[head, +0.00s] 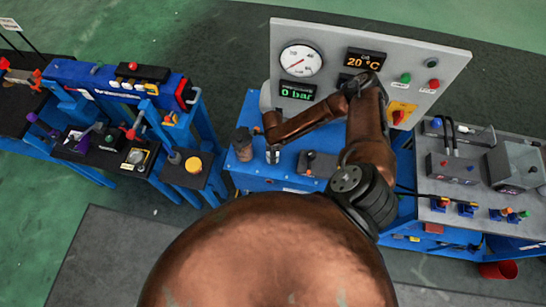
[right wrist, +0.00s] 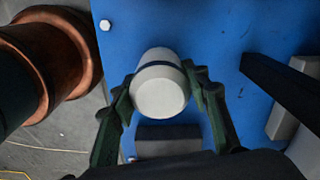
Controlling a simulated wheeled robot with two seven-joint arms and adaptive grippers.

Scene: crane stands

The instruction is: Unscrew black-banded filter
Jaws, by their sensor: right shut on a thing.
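The black-banded filter (right wrist: 161,94) is a pale cylinder with a thin dark band around it, standing out from the blue surface (right wrist: 195,25) in the right wrist view. My right gripper (right wrist: 166,88) has one dark finger on each side of the filter and is shut on it. In the head view my right gripper (head: 272,157) is small, low at the left part of the blue bench (head: 290,180), in front of the grey panel (head: 440,60). The filter cannot be made out clearly there. My left gripper is in neither view.
The panel carries a round gauge (head: 300,59), displays and buttons. A grey-brown cylinder (head: 243,146) stands just left of my right gripper. A grey block (right wrist: 168,139) lies below the filter in the wrist view. Blue stands with fittings fill the left; a grey-topped bench (head: 480,222) stands right.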

